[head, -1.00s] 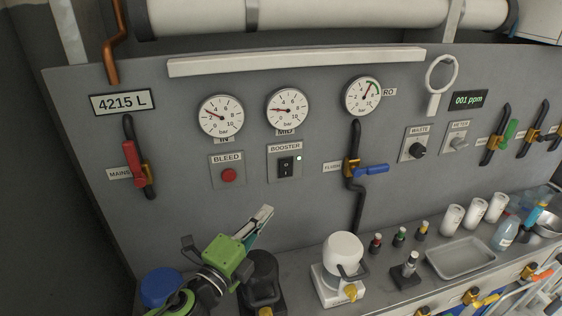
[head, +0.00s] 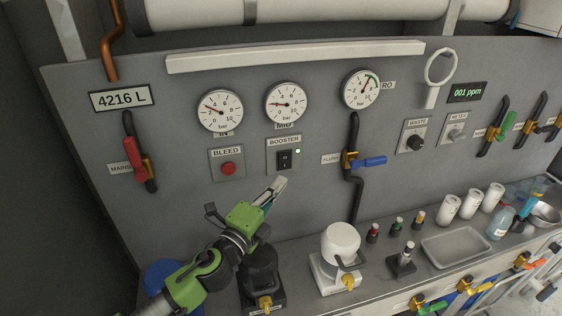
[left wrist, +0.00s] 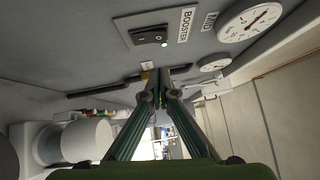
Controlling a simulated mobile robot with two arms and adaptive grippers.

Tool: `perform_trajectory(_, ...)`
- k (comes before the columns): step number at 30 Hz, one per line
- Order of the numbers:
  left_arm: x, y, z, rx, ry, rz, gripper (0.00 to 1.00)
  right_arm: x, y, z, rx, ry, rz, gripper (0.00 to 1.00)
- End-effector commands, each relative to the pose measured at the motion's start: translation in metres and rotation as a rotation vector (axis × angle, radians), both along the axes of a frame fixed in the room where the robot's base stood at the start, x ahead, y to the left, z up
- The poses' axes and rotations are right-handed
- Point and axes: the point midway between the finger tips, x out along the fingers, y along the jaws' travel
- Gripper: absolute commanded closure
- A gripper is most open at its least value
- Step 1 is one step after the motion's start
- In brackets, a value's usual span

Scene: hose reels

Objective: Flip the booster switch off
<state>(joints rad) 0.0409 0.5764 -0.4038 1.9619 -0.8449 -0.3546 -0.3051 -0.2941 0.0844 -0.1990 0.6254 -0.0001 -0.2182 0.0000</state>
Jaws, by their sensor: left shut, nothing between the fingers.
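The booster switch (head: 284,159) is a black rocker on a grey plate labelled BOOSTER, with a lit light (head: 298,151) at its upper right. It also shows in the left wrist view (left wrist: 150,36), at the top, above my fingers. My left gripper (head: 279,184) is shut and empty. In the head view its tips are just below the booster plate; they appear apart from the switch. Which side of the rocker is pressed in is too small to tell. My right gripper is not in view.
The red bleed button (head: 228,168) is left of the booster plate. The blue-handled flush valve (head: 369,161) is to the right. Gauges, including the middle one (head: 286,103), sit above. A white-topped pump (head: 341,243) stands on the counter below.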

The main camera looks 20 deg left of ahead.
Motion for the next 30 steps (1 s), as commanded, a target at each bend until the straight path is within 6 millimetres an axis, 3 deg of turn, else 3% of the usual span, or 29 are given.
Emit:
perform_trajectory(5,0.035,-0.007,0.007,0.000,-0.001,0.001,1.00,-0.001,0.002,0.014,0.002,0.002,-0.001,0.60)
perform_trajectory(12,0.061,0.011,0.008,0.002,-0.001,0.002,1.00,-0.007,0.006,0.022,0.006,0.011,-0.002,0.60)
perform_trajectory(30,0.075,0.020,0.012,0.000,-0.001,0.001,1.00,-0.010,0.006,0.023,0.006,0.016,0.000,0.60)
